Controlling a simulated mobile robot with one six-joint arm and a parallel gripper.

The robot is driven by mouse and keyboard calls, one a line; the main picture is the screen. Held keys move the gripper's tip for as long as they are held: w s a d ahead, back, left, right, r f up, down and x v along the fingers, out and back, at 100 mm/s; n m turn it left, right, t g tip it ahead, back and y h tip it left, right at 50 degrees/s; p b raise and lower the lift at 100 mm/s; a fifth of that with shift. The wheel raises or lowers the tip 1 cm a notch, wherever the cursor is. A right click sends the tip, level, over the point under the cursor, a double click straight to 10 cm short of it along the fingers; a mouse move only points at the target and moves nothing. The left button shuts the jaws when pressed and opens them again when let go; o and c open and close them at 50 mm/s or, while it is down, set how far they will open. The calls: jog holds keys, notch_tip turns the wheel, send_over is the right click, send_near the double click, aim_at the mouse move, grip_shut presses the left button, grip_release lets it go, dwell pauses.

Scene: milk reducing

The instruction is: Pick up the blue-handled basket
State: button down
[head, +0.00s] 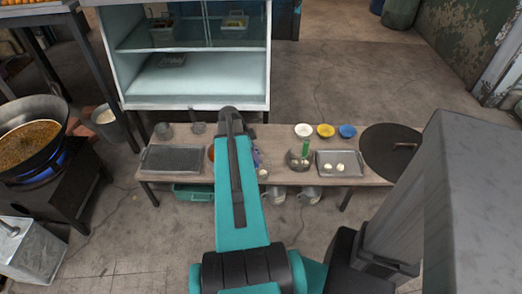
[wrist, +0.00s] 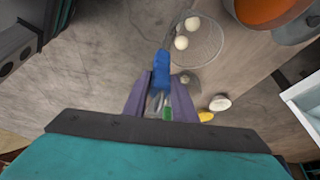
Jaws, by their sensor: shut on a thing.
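The blue-handled basket is a round wire basket (wrist: 222,42) at the upper middle of the wrist view, with pale balls (wrist: 181,43) showing within its outline. Its blue handle (wrist: 161,70) reaches down between the purple fingers of my gripper (wrist: 160,84). The gripper is shut on that handle. In the head view my arm hides most of the gripper and basket; a purple finger part (head: 257,157) shows just right of the arm. I cannot tell whether the basket is clear of the table.
On the low wooden table (head: 285,176) stand a green-handled basket (head: 305,150), a tray with pale balls (head: 340,170), white, yellow and blue bowls (head: 347,131), and a dark round lid (head: 391,150). A grey tray (head: 172,159) lies left. A glass cabinet stands behind.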

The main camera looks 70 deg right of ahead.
jog(key=shift+w+a+r, duration=0.1)
jog(key=shift+a+r, duration=0.05)
jog(key=shift+a, duration=0.85)
jog(key=shift+w+a+r, duration=0.1)
jog(key=shift+a, duration=0.9)
